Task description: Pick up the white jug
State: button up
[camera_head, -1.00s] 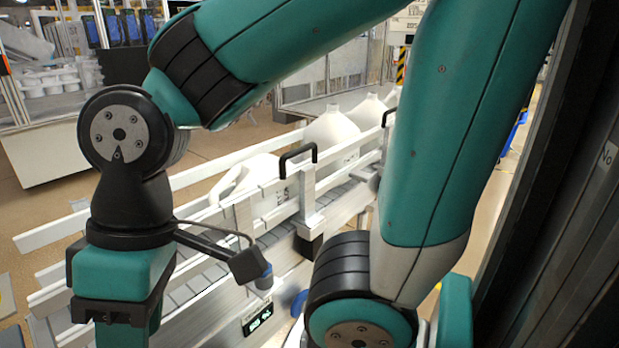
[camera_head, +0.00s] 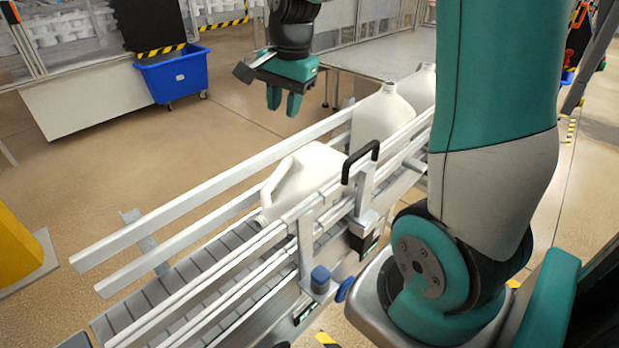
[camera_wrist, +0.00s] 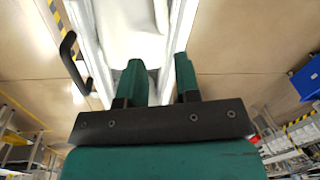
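A white jug (camera_head: 318,168) sits on the conveyor between its rails, its handle toward the left.
The conveyor (camera_head: 215,262) has white side rails (camera_head: 180,212) and a black handle-shaped bracket (camera_head: 360,160) on the near side. A blue wheeled bin (camera_head: 175,75) stands at the back left. A yellow object (camera_head: 15,250) is at the left edge.

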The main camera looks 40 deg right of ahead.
jog(key=p, duration=0.2)
send_over(280, 170)
jog(key=s, duration=0.1)
notch_tip(280, 170, down, 12)
jog(key=shift+a+r, duration=0.15)
jog(key=shift+r, duration=0.05)
jog(key=shift+w+f+p, duration=0.2)
jog(key=shift+f+p, duration=0.25)
jog(key=shift+f, duration=0.9)
jog(key=shift+w+f+p, duration=0.2)
jog(key=shift+f+p, duration=0.25)
jog(key=shift+f, duration=0.85)
jog(key=c, duration=0.4)
